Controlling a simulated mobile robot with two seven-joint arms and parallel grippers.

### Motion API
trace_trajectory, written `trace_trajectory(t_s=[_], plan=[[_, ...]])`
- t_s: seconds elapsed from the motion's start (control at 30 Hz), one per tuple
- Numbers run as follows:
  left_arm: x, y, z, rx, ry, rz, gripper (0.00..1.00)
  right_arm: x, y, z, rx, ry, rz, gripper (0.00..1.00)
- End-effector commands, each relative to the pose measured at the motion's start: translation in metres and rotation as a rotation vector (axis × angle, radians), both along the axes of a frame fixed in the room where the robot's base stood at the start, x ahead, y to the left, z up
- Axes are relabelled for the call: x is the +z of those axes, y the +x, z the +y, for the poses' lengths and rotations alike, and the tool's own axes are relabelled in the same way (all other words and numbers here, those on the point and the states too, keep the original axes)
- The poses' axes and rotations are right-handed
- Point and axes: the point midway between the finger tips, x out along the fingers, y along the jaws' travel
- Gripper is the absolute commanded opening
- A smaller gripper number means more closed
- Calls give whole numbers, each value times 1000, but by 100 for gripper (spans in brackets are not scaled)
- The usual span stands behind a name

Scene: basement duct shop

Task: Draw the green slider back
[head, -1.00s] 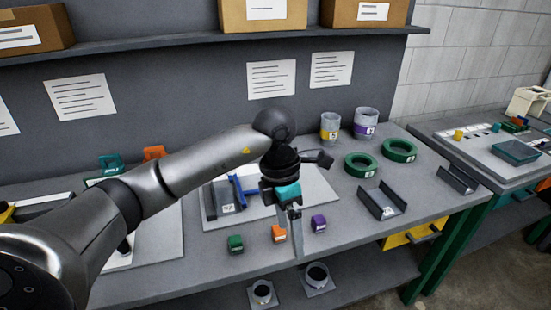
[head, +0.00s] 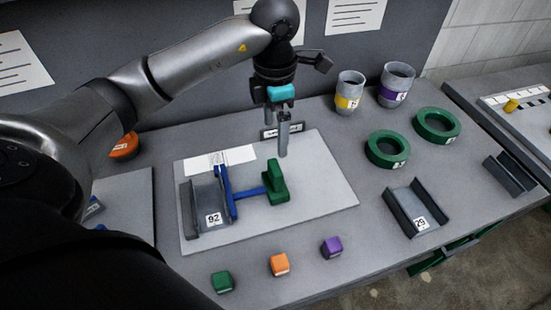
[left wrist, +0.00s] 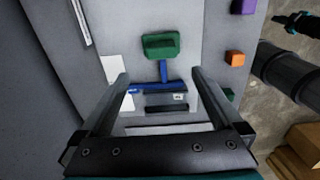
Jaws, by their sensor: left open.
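The green slider (head: 276,183) is a green block handle joined by a blue rod to a blue crosspiece (head: 226,190). The crosspiece stands at the right side of a grey channel tagged 92 (head: 208,208), on a light grey board (head: 310,205). My left gripper (head: 283,148) is open and empty, above and behind the green handle in the head view. In the left wrist view the handle (left wrist: 160,46) shows ahead of and between the spread fingers (left wrist: 158,80), apart from them. A dark, teal-marked part, probably my right gripper (left wrist: 297,24), shows at the top right there; its jaws are unclear.
Green (head: 222,281), orange (head: 279,264) and purple (head: 332,246) blocks lie along the table's front. Two green rings (head: 386,161), (head: 457,126), a yellow-banded cup (head: 348,98), a purple-banded cup (head: 395,91) and another grey channel (head: 417,222) stand to the right.

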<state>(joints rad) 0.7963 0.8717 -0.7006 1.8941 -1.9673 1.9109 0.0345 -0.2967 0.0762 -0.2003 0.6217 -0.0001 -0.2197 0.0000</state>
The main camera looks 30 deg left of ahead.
Motion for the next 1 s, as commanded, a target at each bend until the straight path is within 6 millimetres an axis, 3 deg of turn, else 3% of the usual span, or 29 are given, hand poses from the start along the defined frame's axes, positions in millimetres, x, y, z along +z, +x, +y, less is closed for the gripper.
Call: trace_trajectory(t_s=[0.17,0.7,1.0], plan=[[-22,-1,-1,-1,0,6,100,-2,-7,-3,1,-3,11,0],[-131,-1,0,1,-1,5,100,-8,-7,-5,0,-7,11,0],[-151,-1,0,-1,-1,2,100,-10,-3,-4,1,-5,5,0]])
